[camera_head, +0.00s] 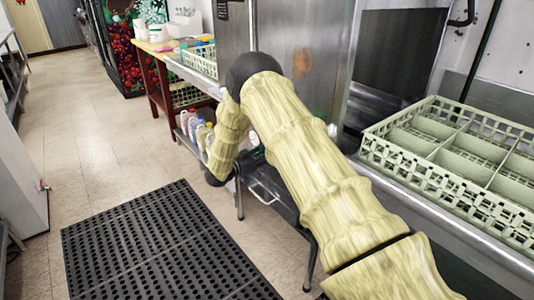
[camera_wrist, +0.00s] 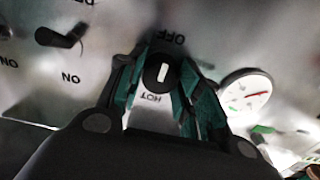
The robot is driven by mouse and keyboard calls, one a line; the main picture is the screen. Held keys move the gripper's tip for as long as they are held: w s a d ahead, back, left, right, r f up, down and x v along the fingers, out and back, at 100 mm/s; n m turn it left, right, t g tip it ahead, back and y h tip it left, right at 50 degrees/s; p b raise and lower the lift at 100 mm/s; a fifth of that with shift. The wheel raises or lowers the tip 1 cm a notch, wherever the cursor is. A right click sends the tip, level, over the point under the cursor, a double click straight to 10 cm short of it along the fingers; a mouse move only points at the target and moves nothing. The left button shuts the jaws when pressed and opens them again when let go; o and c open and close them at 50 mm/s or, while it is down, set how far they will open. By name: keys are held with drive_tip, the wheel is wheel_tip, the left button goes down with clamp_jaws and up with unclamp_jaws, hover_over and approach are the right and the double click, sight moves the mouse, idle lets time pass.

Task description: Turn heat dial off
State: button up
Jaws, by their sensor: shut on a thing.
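In the wrist view, the heat dial (camera_wrist: 158,72) is a round black knob with a white pointer mark on a metal panel. The word OFF shows above it in the picture and HOT below it, both upside down. The white mark stands nearly upright along the line between the two words. My gripper (camera_wrist: 160,75) has its teal-padded fingers on both sides of the dial, shut on it. In the head view my arm covers the gripper and the dial, so neither shows there.
In the wrist view, a black lever switch (camera_wrist: 62,38) sits left of the dial, and a round white gauge (camera_wrist: 245,92) sits close on the right. In the head view, a green dish rack (camera_head: 450,165) stands on the counter at right. A black floor mat (camera_head: 160,250) lies below.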

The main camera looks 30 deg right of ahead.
drive_tip(key=shift+f, duration=0.1)
drive_tip(key=o, duration=1.1)
drive_tip(key=shift+c, duration=0.2)
drive_tip(key=a, duration=1.2)
drive_tip(key=shift+s, duration=0.45)
